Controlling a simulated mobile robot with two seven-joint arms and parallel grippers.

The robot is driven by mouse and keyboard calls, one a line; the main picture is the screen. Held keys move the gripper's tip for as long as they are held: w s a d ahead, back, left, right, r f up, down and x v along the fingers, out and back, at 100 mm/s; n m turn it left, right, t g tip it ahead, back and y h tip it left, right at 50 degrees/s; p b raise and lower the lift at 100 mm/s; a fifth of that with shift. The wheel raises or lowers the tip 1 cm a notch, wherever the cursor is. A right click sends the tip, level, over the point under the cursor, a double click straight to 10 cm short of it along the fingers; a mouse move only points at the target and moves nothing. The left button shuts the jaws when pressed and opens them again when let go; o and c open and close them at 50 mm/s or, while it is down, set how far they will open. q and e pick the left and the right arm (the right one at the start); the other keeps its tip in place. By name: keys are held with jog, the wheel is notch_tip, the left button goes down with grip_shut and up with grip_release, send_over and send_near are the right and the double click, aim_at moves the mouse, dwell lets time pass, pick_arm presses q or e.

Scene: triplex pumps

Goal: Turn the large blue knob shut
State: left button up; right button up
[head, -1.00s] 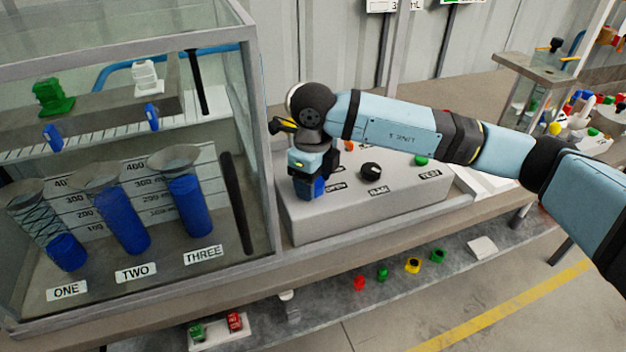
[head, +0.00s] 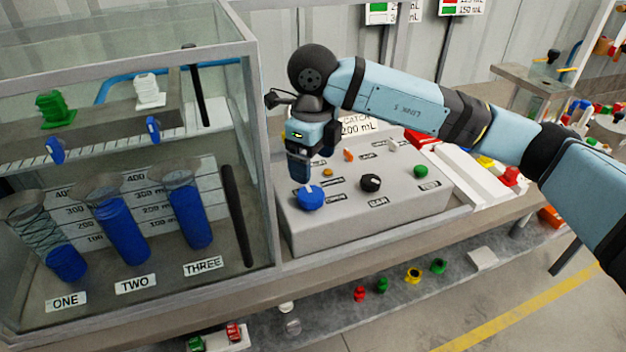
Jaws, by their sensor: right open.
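The large blue knob (head: 310,198) sits at the left front of the grey control box (head: 350,225). A white mark shows on its top. My right gripper (head: 300,178) points down just above and behind the knob, and its fingers look clear of it. The right gripper is open and holds nothing that I can see. Its fingertips are small and partly dark here. My left gripper is not in view.
A black knob (head: 371,183) and a green button (head: 420,171) are on the same box. A glass tank (head: 262,160) with blue cylinders stands close on the left. Coloured parts lie on the shelf (head: 325,310) below.

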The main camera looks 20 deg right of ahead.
notch_tip(320, 180, up, 6)
jog(key=shift+f, duration=0.15)
dwell(0.5)
